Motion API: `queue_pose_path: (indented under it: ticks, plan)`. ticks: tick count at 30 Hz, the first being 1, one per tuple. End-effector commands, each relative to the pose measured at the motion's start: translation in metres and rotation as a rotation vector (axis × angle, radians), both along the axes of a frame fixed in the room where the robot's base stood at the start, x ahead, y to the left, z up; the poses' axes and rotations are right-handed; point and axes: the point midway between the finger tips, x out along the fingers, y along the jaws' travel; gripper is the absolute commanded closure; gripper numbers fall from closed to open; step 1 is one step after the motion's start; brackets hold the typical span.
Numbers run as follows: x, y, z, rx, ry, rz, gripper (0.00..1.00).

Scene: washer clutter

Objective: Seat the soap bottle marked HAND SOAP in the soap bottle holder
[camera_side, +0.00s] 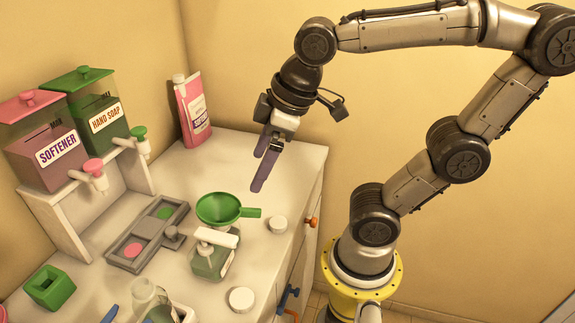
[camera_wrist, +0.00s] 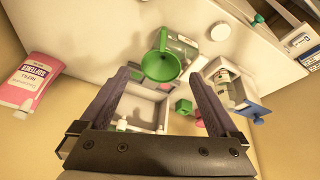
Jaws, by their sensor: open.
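The HAND SOAP label shows on a green-lidded container (camera_side: 98,112) on a white stand at the left in the side view. A white-topped pump bottle (camera_side: 210,262) with grey-green contents stands on the counter; I cannot read a label on it. A grey two-part tray (camera_side: 122,255) with a pink and a green disc lies in front of the stand. I cannot tell for sure which piece is the soap bottle holder. My gripper (camera_side: 264,170) is open and empty, above the counter and clear of the bottle. In the wrist view, my gripper (camera_wrist: 160,78) frames the green funnel.
The green funnel (camera_side: 218,208) is close behind the pump bottle. White round lids (camera_side: 278,224) lie near the front edge. A pink softener pouch (camera_side: 194,108) stands at the back. A SOFTENER container (camera_side: 45,158), green square cup (camera_side: 48,287) and clear bottle (camera_side: 148,296) are at left and below.

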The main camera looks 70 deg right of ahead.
Motion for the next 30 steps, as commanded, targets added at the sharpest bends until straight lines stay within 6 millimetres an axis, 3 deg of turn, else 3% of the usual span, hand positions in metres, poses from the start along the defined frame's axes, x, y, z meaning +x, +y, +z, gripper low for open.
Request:
queue_pose_path:
  ticks: [3,7,30]
  plan:
    - [-0.025,-0.02,-0.013,0.056,-0.055,-0.2,0.04]
    - [-0.037,-0.028,-0.022,0.091,-0.085,-0.313,0.04]
    - [-0.04,-0.029,-0.024,0.098,-0.089,-0.335,0.04]
